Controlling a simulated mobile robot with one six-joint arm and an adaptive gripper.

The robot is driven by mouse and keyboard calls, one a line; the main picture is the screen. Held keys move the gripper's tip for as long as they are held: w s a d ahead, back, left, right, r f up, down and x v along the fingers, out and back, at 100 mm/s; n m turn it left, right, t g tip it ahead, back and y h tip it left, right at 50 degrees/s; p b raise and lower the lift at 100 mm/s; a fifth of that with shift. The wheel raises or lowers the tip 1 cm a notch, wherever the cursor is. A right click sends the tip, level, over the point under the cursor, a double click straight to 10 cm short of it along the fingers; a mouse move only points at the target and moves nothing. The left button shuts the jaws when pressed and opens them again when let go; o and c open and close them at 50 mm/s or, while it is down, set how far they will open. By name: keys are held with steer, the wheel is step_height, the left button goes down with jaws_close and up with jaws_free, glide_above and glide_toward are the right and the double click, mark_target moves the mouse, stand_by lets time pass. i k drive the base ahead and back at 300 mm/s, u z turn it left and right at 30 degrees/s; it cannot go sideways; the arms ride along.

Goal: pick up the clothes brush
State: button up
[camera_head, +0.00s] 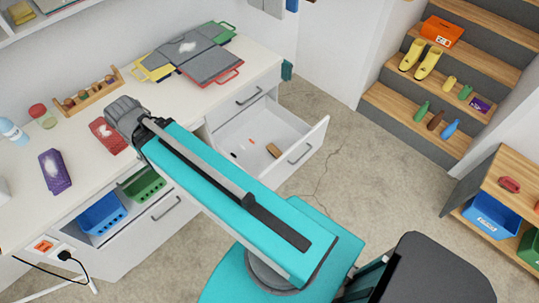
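An open white drawer (312,141) under the counter holds a small brown block-like object (273,150), which could be the clothes brush; it is too small to make out bristles. Small red and dark items lie to its left in the same drawer. My teal arm reaches from the lower middle up and left over the counter's front edge, ending in a dark grey joint. I cannot make out my gripper's fingers. No gripper shows near the drawer, and the brown object appears free of contact with my arm.
The white counter (190,105) carries folders (205,60), a wooden rack (95,92), a red pack (108,135) and a purple pack (55,171). Blue and green baskets sit below. Stairs with boots and bottles rise at right. A dark chair stands lower right; the middle floor is clear.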

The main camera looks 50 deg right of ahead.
mark_target(274, 150)
steer(key=u, duration=0.8)
steer(key=i, duration=1.25)
steer(key=z, duration=2.3)
